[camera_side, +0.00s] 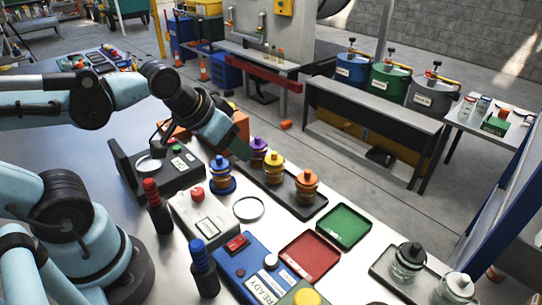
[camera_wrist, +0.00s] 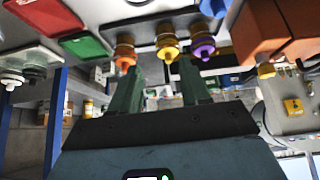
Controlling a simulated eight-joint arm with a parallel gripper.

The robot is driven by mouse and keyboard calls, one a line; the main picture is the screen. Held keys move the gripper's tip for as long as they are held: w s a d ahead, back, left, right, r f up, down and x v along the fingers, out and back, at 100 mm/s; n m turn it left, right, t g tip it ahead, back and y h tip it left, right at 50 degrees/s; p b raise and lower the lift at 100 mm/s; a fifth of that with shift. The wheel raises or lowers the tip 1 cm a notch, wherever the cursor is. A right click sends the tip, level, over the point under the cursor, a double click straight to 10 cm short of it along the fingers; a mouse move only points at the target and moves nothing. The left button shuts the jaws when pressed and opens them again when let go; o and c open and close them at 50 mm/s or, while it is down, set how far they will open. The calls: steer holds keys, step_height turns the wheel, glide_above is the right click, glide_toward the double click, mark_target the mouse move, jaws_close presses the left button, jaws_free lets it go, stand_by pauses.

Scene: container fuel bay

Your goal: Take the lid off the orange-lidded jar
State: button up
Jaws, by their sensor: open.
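The orange-lidded jar (camera_side: 306,187) stands upright at the near right end of a dark tray (camera_side: 286,196), with its lid on. In the wrist view the orange-lidded jar (camera_wrist: 125,54) is near the left finger's tip. A yellow-lidded jar (camera_side: 273,166) and a purple-lidded jar (camera_side: 258,151) stand in the same row. My gripper (camera_side: 240,150) is beside the purple-lidded jar in the side view, left of the orange one. In the wrist view my gripper (camera_wrist: 160,78) has its two green fingers wide apart, with nothing held between them.
A blue-lidded jar (camera_side: 222,174) stands left of the row. Green (camera_side: 344,226) and red (camera_side: 309,256) trays lie nearer the camera. A ring (camera_side: 249,208), a grey box with a red knob (camera_side: 205,222) and dark bottles crowd the left. An orange block (camera_side: 240,124) stands behind my gripper.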

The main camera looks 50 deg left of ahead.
steer(key=w+d+r+n+g, duration=0.1)
steer(key=w+d+r+g, duration=0.25)
steer(key=w+r, duration=0.2)
steer(key=n+g, duration=0.2)
steer(key=g, duration=0.1)
glide_above(308, 171)
step_height(308, 171, down, 13)
steer(key=shift+r, duration=0.2)
stand_by(0.3)
jaws_close()
